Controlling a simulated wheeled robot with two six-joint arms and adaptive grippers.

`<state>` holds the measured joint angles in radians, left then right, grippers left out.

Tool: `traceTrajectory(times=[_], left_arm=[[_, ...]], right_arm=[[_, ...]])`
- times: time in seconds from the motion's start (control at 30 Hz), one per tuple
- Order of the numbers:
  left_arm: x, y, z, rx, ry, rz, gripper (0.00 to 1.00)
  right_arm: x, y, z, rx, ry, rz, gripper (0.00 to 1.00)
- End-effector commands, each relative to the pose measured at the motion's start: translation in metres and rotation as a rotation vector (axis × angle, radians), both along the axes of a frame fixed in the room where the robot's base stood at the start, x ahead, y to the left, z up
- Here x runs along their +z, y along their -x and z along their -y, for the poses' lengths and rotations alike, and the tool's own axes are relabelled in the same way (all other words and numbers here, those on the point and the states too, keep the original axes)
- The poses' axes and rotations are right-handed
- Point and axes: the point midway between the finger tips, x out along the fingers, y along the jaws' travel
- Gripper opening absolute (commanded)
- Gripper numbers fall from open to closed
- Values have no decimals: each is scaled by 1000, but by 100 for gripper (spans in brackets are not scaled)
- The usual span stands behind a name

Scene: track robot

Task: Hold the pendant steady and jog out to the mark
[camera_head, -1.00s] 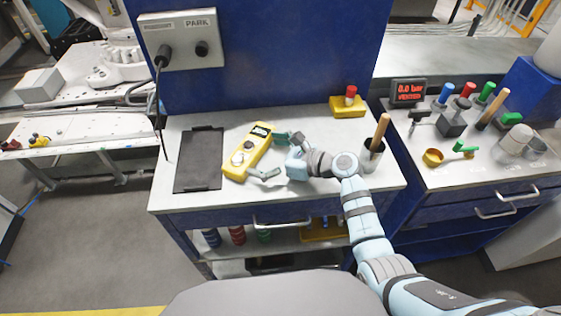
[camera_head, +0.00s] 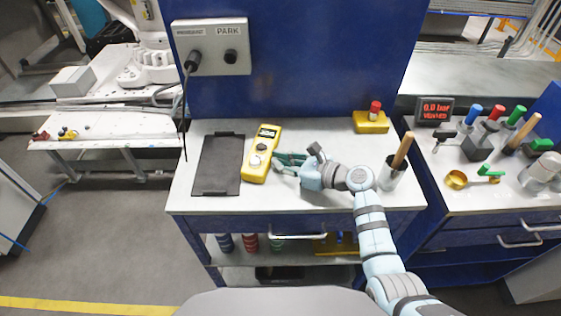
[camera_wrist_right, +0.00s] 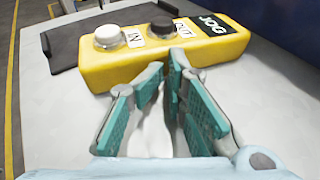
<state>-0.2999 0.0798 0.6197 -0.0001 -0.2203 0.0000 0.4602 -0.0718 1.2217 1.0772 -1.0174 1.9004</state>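The yellow pendant (camera_head: 260,152) lies on the white bench top, to the right of the black mat. In the right wrist view, the pendant (camera_wrist_right: 110,68) shows a JOG label, a white button (camera_wrist_right: 108,36) beside IN and a black button (camera_wrist_right: 161,26) beside OUT. My right gripper (camera_head: 276,162) is at the pendant's right side, its fingers drawn close with a narrow gap between them. In the right wrist view, the gripper (camera_wrist_right: 164,70) has nothing between its teal pads, and its tips overlap the pendant's near side. I cannot tell whether they touch. My left gripper is out of view.
The black mat (camera_head: 217,165) lies left of the pendant. A plate marked PARK (camera_head: 211,47) with a cable hangs behind. A cup (camera_head: 391,175) with a wooden handle and a yellow block (camera_head: 370,123) with a red button stand right. A white rail bench (camera_head: 110,133) is far left.

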Motion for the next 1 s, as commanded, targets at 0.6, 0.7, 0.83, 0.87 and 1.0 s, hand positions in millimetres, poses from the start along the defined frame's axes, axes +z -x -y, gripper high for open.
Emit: traceTrajectory(times=[0.6,0.7,0.83,0.87,1.0], left_arm=[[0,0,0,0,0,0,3],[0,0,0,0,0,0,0],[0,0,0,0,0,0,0],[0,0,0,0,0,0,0],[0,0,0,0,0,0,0]], right_arm=[[-5,3,-1,6,2,-11,0],[-5,3,-1,6,3,-12,0],[-5,3,-1,7,3,-12,0],[-5,3,-1,7,3,-12,0],[-6,3,-1,7,3,-13,0]])
